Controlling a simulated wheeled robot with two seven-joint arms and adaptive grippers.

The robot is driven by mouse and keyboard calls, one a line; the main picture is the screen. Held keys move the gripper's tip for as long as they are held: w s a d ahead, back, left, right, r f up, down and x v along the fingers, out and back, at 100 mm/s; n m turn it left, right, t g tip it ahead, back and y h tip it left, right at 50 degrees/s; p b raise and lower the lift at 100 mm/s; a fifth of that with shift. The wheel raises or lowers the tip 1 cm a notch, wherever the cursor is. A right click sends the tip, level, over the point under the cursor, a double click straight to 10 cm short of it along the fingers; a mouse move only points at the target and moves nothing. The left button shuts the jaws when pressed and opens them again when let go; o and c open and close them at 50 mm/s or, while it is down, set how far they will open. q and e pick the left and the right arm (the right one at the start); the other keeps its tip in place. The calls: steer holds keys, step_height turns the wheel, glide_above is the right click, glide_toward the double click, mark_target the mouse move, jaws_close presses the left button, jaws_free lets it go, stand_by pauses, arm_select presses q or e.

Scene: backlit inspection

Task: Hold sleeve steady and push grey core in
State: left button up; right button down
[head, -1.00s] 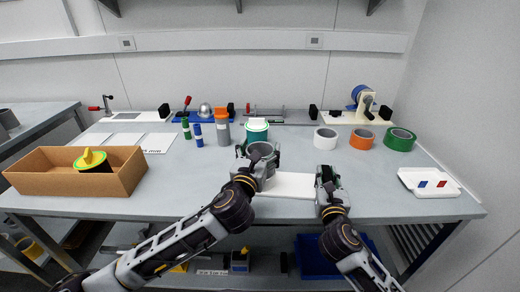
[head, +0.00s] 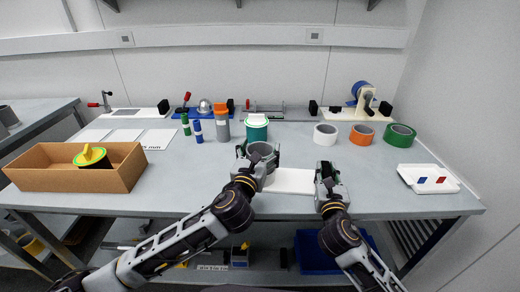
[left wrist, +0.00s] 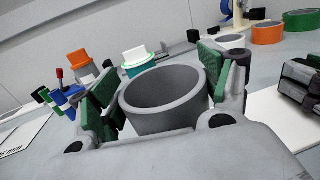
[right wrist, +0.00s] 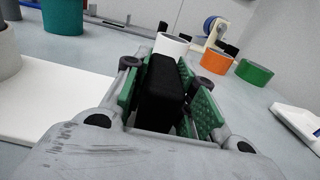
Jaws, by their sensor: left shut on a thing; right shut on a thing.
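A grey hollow cylinder (left wrist: 160,122), open at the top, stands upright between the green pads of my left gripper (head: 258,156). It also shows in the head view (head: 263,150), at the back left of the white board. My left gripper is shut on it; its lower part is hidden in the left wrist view. My right gripper (head: 328,174) is shut on a black block (right wrist: 160,92), near the board's right end and apart from the cylinder. I cannot tell which piece is the core.
The white board (head: 292,181) lies at the table's front. A teal cylinder (head: 257,132) with a white top stands just behind the grey cylinder. White (head: 325,135), orange (head: 361,135) and green (head: 399,137) rolls stand behind right. A cardboard box (head: 60,172) is left.

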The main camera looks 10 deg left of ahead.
arm_select(q)
steer(key=shift+f, duration=1.35)
arm_select(e)
steer(key=shift+f, duration=0.1)
arm_select(q)
steer(key=o, duration=1.2)
steer(key=shift+s, duration=0.1)
steer(key=shift+s+a+f, duration=0.1)
steer(key=shift+s+a, duration=0.2)
steer(key=shift+s, duration=1.65)
steer(key=shift+s+a, duration=0.35)
steer(key=shift+s, duration=1.55)
steer(key=shift+s+a+f, duration=0.1)
steer(key=shift+s+a, duration=0.2)
steer(key=shift+s, duration=1.65)
arm_select(e)
steer(key=c, duration=1.1)
jaws_free()
